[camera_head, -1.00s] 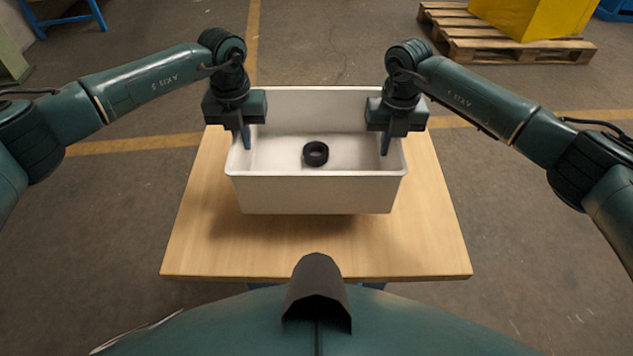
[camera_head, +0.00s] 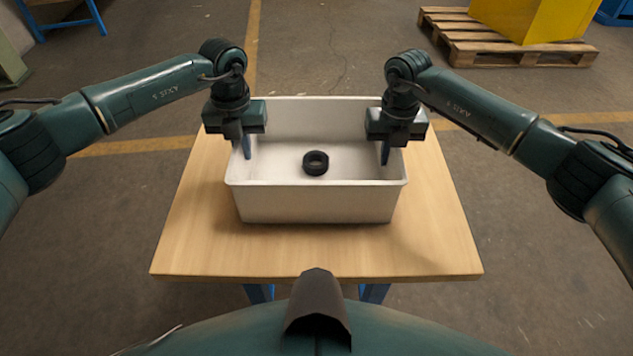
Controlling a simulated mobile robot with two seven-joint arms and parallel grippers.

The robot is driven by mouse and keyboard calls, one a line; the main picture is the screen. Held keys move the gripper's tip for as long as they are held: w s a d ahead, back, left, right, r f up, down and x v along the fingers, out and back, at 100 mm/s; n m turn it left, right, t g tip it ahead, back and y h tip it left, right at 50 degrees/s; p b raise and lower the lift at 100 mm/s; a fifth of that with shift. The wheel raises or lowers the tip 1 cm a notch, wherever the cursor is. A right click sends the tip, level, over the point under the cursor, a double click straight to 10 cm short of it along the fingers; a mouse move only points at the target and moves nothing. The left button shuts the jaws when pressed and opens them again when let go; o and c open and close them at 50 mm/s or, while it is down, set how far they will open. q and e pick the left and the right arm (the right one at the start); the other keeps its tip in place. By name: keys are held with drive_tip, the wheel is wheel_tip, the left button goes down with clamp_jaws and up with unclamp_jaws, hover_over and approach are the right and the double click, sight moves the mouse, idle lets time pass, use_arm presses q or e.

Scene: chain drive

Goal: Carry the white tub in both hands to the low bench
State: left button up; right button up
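The white tub (camera_head: 315,205) is over the low bench (camera_head: 200,240), upright, with a black ring-shaped part (camera_head: 316,162) lying on its floor. The tub's base looks to be on the wooden top or very close above it; I cannot tell contact for certain. My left gripper (camera_head: 243,146) is at the tub's left wall and my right gripper (camera_head: 387,150) at its right wall. Each has one finger showing inside the tub; the outer fingers are hidden. Both appear shut on the walls.
Bare wooden top shows around the tub on the left, right and front. A wooden pallet (camera_head: 480,50) with a yellow box (camera_head: 545,18) stands at the back right. A blue-legged stand (camera_head: 70,20) is at the back left. The floor around the bench is clear.

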use_arm(q)
drive_tip(key=o, duration=0.4)
drive_tip(key=shift+r, duration=0.1)
use_arm(e)
drive_tip(key=o, duration=0.4)
drive_tip(key=shift+r, duration=0.15)
use_arm(q)
drive_tip(key=shift+r, duration=0.1)
wheel_tip(320, 180, up, 12)
drive_tip(key=shift+f, duration=0.25)
drive_tip(key=shift+r, duration=0.15)
use_arm(e)
drive_tip(key=shift+r, duration=0.2)
wheel_tip(320, 180, up, 12)
drive_tip(key=shift+f, duration=0.2)
